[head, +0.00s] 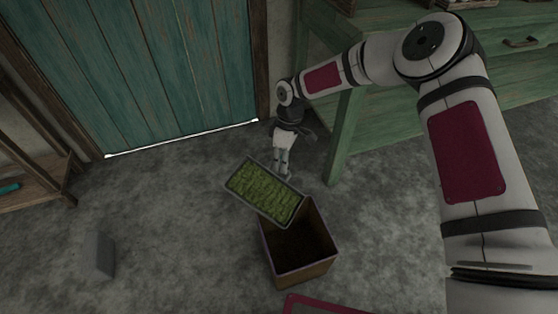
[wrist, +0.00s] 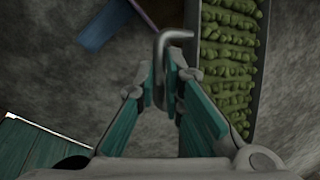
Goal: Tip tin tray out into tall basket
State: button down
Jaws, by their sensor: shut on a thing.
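The tin tray (head: 229,187) is a grey rectangular tray filled with lumpy green contents (head: 263,191). My gripper (head: 282,168) is at the tray's far side in the head view. In the wrist view my gripper (wrist: 168,98) is shut on a bent metal handle (wrist: 176,36), with the tray's wall (wrist: 194,60) and green contents to the right. The tray looks about level, and the contents lie inside it. The tall basket (head: 303,273) is an open-topped brown box on the floor. The tray's near right corner overlaps its upper left rim in the head view. The basket's inside looks dark.
A green wooden bench (head: 346,135) stands just right of my gripper. A teal door (head: 140,75) is behind. A grey block (head: 99,255) stands on the floor at left, beyond free floor. A red-edged object (head: 318,305) lies at the bottom edge.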

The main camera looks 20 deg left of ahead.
jog(key=shift+s+d+r+y+p, duration=0.1)
jog(key=shift+d+r+y+p, duration=0.3)
jog(key=shift+r+y, duration=0.35)
jog(key=shift+d+y, duration=0.25)
jog(key=shift+y, duration=0.2)
jog(key=s+d+f+n+t+y+b, duration=0.1)
jog(key=d+f+y+b, duration=0.1)
jog(key=d+y+b, duration=0.2)
jog(key=s+d+f+n+t+y+b, duration=0.1)
jog(key=d+y+b, duration=0.3)
jog(key=d+y, duration=0.4)
jog(key=shift+s+d+f+y, duration=0.2)
jog(key=shift+s+f+y, duration=0.2)
jog(key=shift+y, duration=0.3)
